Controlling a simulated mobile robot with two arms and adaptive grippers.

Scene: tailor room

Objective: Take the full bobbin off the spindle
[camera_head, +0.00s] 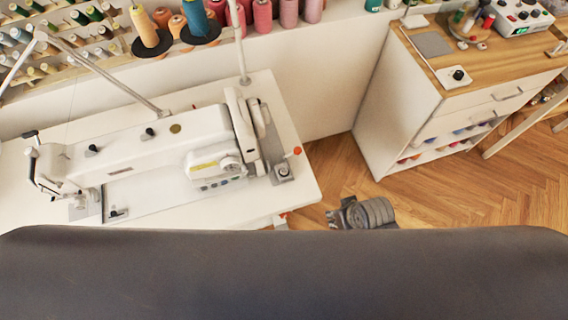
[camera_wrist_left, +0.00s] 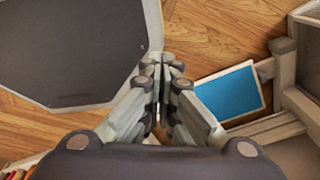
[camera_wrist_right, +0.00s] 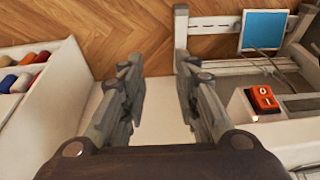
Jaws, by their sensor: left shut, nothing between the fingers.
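In the head view, a small grey plate with a round metal part (camera_head: 283,171) sits at the right end of the sewing machine table, beside the machine's handwheel. It looks like a winder spindle with a bobbin, but it is too small to tell whether the bobbin is full. My left gripper (camera_wrist_left: 162,66) is shut and empty above the floor in the left wrist view. My right gripper (camera_wrist_right: 158,70) is open, with nothing between its fingers, in the right wrist view. Neither gripper's fingers are clearly visible in the head view, and neither wrist view shows the spindle.
The white sewing machine (camera_head: 160,157) fills most of its table (camera_head: 260,212). A wood-topped cabinet (camera_head: 410,90) stands to the right, across a floor gap. Thread cones (camera_head: 150,35) stand behind the machine. A red switch (camera_wrist_right: 263,99) and blue pedal (camera_wrist_right: 264,30) show in the right wrist view.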

